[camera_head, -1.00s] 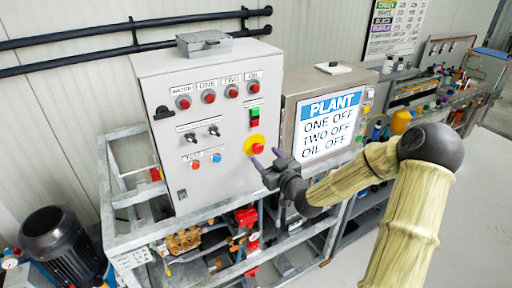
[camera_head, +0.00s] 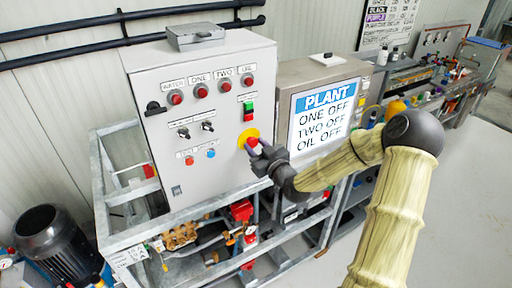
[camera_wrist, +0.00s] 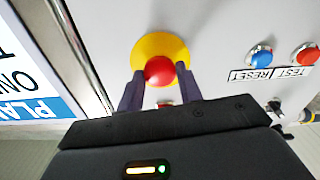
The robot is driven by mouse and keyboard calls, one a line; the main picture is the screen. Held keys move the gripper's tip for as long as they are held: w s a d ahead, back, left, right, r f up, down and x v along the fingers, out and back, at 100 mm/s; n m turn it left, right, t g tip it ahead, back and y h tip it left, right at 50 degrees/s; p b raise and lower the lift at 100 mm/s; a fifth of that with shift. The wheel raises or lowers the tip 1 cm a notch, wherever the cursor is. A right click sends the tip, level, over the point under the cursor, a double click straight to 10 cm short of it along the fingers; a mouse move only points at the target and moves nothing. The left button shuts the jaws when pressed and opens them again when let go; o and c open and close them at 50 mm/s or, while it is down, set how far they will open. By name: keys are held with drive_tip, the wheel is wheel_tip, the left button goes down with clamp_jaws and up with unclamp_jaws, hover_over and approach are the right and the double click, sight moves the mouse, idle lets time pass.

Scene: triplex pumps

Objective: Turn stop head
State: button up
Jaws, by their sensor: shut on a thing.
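The stop head is a red mushroom button (camera_wrist: 160,71) on a round yellow plate (camera_wrist: 150,46), at the lower right of the grey control cabinet's front. In the head view the red head (camera_head: 253,142) shows just above my fingertips. My gripper (camera_wrist: 160,86) is at the cabinet front with one finger on each side of the red head, shut on it. The gripper also shows in the head view (camera_head: 256,150), where it hides part of the yellow plate. The wrist view is turned, so the cabinet's lettering appears upside down.
The grey cabinet (camera_head: 200,100) carries lamps, switches and a green and red button pair (camera_head: 248,111) above the stop head. A blue button (camera_head: 211,154) lies to its left. A screen (camera_head: 324,116) reading "PLANT, ONE OFF, TWO OFF, OIL OFF" stands close right of my gripper.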

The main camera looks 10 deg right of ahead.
drive_tip(key=shift+s+d+f+m+b, duration=0.1)
drive_tip(key=shift+m+b, duration=0.25)
drive_tip(key=shift+m, duration=0.15)
drive_tip(key=m+b, duration=0.1)
drive_tip(key=m, duration=0.3)
drive_tip(key=o, duration=1)
drive_tip(key=b+v, duration=1.3)
drive_tip(key=v, duration=0.4)
drive_tip(key=shift+s, duration=0.25)
